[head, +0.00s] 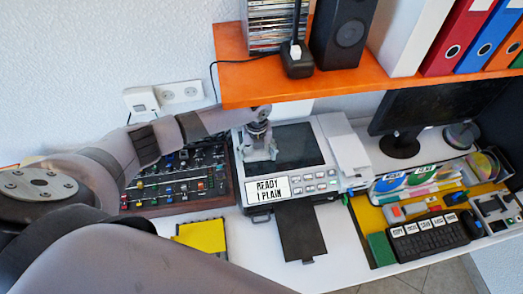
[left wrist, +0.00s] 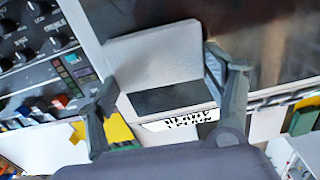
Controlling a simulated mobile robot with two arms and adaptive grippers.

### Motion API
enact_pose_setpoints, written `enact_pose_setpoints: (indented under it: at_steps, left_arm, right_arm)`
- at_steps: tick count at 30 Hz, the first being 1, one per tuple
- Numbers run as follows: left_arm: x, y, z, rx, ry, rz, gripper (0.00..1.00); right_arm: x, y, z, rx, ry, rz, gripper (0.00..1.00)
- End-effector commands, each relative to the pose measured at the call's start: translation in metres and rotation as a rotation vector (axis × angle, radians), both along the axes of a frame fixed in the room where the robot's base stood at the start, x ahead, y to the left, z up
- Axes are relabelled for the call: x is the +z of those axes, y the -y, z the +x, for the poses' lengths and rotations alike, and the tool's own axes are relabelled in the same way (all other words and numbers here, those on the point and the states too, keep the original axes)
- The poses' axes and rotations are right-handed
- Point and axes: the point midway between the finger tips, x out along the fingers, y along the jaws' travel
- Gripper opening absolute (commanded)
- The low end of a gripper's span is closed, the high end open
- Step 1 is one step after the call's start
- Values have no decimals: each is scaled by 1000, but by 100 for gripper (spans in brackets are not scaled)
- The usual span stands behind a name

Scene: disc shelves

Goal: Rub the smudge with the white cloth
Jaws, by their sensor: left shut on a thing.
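My left gripper (head: 261,153) is low over the left part of the dark glass panel (head: 300,146) on the grey machine. In the left wrist view my left gripper (left wrist: 160,72) has its two fingers on either side of a pale grey-white piece (left wrist: 153,52) with a dark band along its near edge. It is shut on this piece, which looks like the white cloth. The piece lies over or just above the panel's left edge; I cannot tell if it touches. I cannot make out a smudge; the gripper and cloth hide part of the panel. My right gripper is not in view.
The orange shelf (head: 235,82) with a speaker (head: 345,35) and binders hangs close above my left arm. A mixer with knobs (head: 180,178) stands left of the machine. A monitor (head: 440,105) and a keypad (head: 428,235) stand to the right.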

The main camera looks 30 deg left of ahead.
Motion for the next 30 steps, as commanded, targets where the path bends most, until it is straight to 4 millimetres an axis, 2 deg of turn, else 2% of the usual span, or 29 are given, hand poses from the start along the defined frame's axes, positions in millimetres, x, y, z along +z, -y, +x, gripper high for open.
enact_pose_setpoints:
  at_steps: [3,7,17,24,30]
  left_arm:
    - [-4,-1,-3,1,-9,4,52]
    - [0,-1,-4,1,-9,5,52]
    - [35,0,-2,1,-5,2,52]
    - [56,0,-1,1,-3,1,52]
    - [58,0,-1,1,-4,2,52]
  right_arm:
    - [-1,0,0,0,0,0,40]
    - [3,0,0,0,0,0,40]
    - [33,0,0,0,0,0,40]
    - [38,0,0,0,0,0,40]
    - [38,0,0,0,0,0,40]
